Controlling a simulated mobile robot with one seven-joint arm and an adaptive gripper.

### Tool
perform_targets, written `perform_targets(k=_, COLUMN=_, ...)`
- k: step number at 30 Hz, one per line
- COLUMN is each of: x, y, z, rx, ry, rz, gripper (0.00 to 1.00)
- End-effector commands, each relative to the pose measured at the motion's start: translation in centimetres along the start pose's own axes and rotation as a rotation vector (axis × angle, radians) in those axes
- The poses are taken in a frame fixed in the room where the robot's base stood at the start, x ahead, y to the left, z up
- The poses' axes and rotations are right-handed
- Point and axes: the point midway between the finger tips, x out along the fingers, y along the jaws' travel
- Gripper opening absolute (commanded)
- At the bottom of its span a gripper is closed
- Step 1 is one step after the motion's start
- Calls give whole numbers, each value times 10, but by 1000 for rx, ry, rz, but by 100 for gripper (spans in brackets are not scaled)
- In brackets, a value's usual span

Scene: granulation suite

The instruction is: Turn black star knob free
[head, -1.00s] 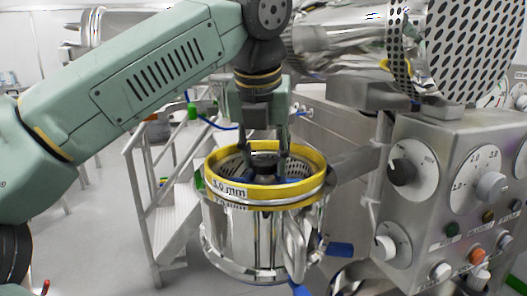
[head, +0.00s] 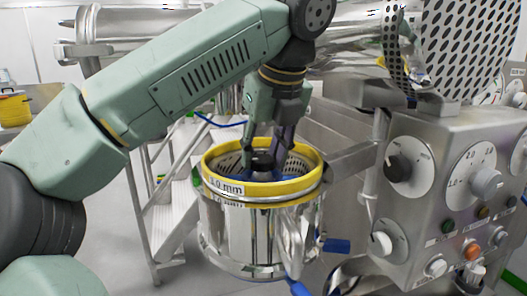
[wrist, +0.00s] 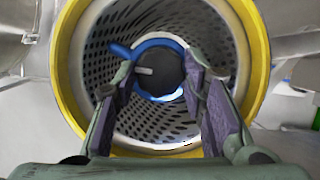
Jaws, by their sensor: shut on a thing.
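The black star knob (wrist: 158,72) sits at the centre of a perforated metal basket, with a blue ring-like part around it. In the head view the knob (head: 262,160) shows just inside the basket mouth. My gripper (wrist: 160,68) reaches down into the basket with one finger on each side of the knob, shut on it. The contact faces of the fingers are partly hidden. The basket has a yellow rim (head: 225,176) with a label ending in "mm".
The basket sits in a polished metal housing (head: 235,225) with blue-handled levers (head: 333,245) at lower right. A control panel (head: 430,150) with dials stands close on the right. White steps with rails (head: 180,215) stand behind on the left.

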Motion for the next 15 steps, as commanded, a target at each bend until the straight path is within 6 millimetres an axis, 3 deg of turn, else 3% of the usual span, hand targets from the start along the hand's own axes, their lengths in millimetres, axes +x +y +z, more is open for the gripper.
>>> perform_targets(k=12, x=0, y=0, z=0, rx=-4, ry=2, rz=2, gripper=10)
perform_targets(k=13, x=0, y=0, z=0, rx=-4, ry=2, rz=2, gripper=40)
perform_targets(k=15, x=0, y=0, z=0, rx=-4, ry=2, rz=2, gripper=45)
